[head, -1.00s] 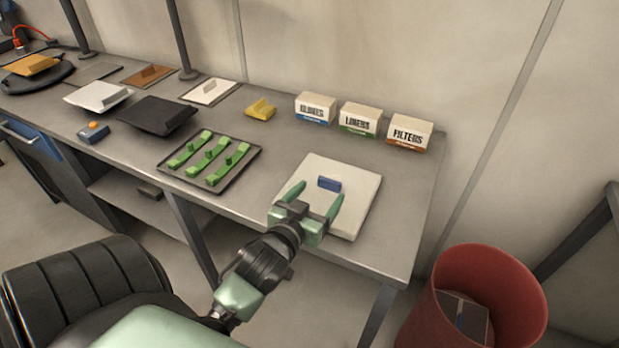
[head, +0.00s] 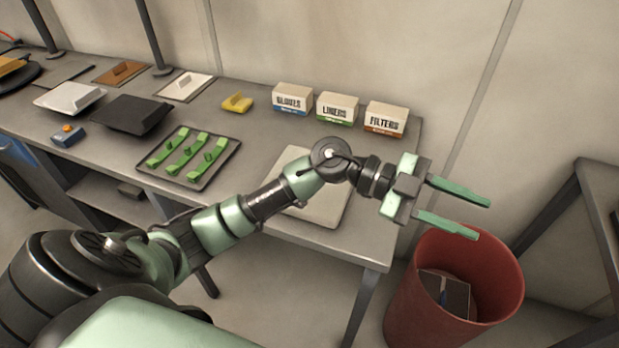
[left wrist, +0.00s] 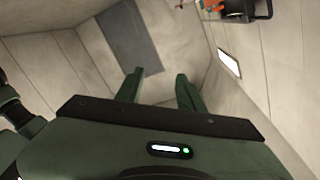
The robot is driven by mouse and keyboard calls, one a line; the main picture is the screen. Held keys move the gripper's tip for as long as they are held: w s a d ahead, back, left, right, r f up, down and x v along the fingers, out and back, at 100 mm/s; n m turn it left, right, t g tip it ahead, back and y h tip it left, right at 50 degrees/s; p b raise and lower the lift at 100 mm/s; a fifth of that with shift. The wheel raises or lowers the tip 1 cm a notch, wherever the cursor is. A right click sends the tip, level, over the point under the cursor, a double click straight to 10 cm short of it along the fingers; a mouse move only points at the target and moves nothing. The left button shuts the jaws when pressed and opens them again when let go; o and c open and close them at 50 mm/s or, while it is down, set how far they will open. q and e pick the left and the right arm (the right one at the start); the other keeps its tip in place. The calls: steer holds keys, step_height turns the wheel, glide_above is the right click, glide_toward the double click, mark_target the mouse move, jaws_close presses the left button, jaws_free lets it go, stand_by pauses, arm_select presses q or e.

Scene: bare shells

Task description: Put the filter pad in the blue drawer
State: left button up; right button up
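My left gripper (head: 484,218) is open and empty, reaching right past the table end, above the red bin in the head view. Its two green fingers stand apart in the left wrist view (left wrist: 157,88) with nothing between them. A pale square pad or board (head: 322,212) lies at the table's right end, partly hidden under my left arm. I cannot tell whether this is the filter pad. A blue drawer front (head: 18,165) shows under the table at the far left, cut by the picture edge. My right gripper is out of view.
Boxes marked GLOVES (head: 292,98), LINERS (head: 337,107) and FILTERS (head: 385,118) stand at the back. A dark tray (head: 215,172) holds green pieces. The red bin (head: 410,280) holds dark flat items. A dark frame (head: 590,200) stands at right.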

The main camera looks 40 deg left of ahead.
arm_select(q)
steer(key=w+a+f+n+g+y, duration=0.1)
steer(key=w+a+f+y, duration=0.2)
steer(key=a, duration=0.4)
steer(key=w+a+f+n+y+p, duration=0.1)
steer(key=a+f+n+y, duration=0.15)
steer(key=a+y, duration=0.3)
steer(key=w+a+f+g+y, duration=0.15)
steer(key=a+f+y, duration=0.25)
steer(key=a, duration=0.4)
steer(key=a+r+n+y, duration=0.1)
steer(key=a, duration=0.3)
steer(key=a+r+n+y, duration=0.1)
steer(key=a+y, duration=0.1)
steer(key=a, duration=0.2)
steer(key=w+a+r+n+y, duration=0.1)
steer(key=a+n, duration=0.1)
steer(key=a, duration=0.1)
steer(key=shift+a+y, duration=0.25)
steer(key=shift+a, duration=0.15)
steer(key=shift+s+a, duration=0.15)
steer(key=shift+a, duration=0.2)
step_height(320, 180, down, 6)
steer(key=p, duration=0.3)
steer(key=shift+d+f, duration=0.15)
steer(key=shift+f, duration=0.7)
jaws_close()
